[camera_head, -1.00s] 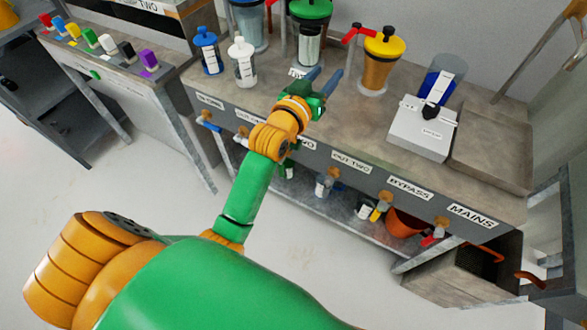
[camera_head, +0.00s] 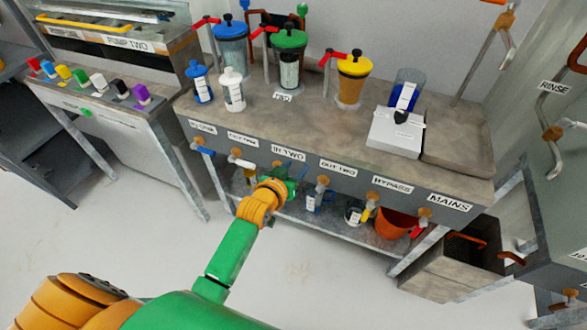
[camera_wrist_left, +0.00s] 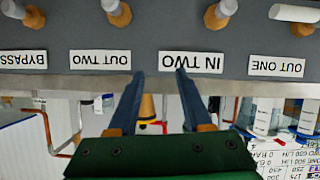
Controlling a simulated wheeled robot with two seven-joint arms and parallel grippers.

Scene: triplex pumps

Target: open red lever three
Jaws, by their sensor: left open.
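Three red levers top thin posts along the back of the bench (camera_head: 290,120). They are a left lever (camera_head: 207,20) by the blue-lidded jar, a middle one (camera_head: 266,29) by the green-lidded jar, and a third (camera_head: 333,54) by the yellow-lidded jar (camera_head: 353,78). My left gripper (camera_head: 302,182) is in front of the bench's front panel, low and clear of the levers. The wrist view shows its two blue fingers (camera_wrist_left: 160,75) apart and empty, facing the upside-down IN TWO label (camera_wrist_left: 193,61). My right gripper is not in view.
Valves on the front panel include OUT TWO (camera_wrist_left: 113,10) and BYPASS (camera_head: 374,197). A white box (camera_head: 396,133) stands at the bench's right. Small blue (camera_head: 200,84) and white (camera_head: 233,90) bottles stand at the left. An orange bowl (camera_head: 394,222) sits on the lower shelf.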

